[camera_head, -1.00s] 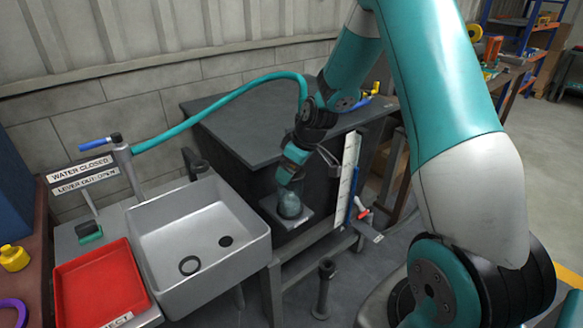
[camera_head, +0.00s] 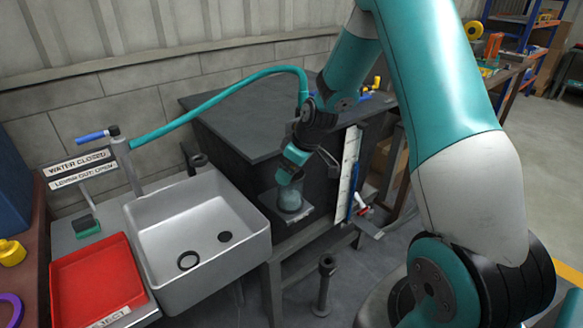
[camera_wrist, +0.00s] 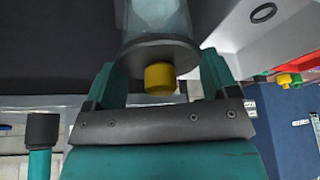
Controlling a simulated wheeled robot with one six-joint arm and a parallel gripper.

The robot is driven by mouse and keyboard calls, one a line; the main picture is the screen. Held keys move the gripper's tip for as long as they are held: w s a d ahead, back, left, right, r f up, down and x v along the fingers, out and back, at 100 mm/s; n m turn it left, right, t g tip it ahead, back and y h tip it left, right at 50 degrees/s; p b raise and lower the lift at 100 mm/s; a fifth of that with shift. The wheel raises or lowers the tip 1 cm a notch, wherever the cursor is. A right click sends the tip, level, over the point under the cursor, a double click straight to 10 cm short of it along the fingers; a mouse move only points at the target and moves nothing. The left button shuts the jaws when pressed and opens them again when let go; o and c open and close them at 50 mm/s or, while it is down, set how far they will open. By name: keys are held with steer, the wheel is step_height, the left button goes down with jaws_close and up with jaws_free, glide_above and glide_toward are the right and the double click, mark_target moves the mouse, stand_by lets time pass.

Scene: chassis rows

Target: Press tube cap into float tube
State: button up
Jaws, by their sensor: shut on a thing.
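The clear float tube (camera_head: 290,200) stands upright on a small pale plate at the front of the dark bench. In the wrist view, the tube (camera_wrist: 158,18) runs away from my gripper. A dark round tube cap with a yellow knob (camera_wrist: 159,78) is at the tube's near end, between my fingers. My gripper (camera_wrist: 160,72) is shut on the cap, with one teal finger on each side. In the head view, my gripper (camera_head: 289,178) points down at the top of the tube. Whether the cap is fully seated cannot be told.
A grey sink (camera_head: 197,230) with a dark ring inside stands left of the tube. A red tray (camera_head: 97,280) lies farther left. A white upright scale (camera_head: 348,175) stands to the right. A teal hose (camera_head: 215,105) arches behind. A dark post (camera_head: 324,285) stands in front.

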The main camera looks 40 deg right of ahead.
steer(key=shift+f, duration=0.35)
steer(key=o, duration=0.8)
steer(key=shift+o, duration=0.2)
steer(key=shift+r, duration=0.1)
steer(key=v, duration=1.7)
steer(key=shift+b, duration=0.4)
steer(key=shift+s+r, duration=0.1)
steer(key=shift+r, duration=0.05)
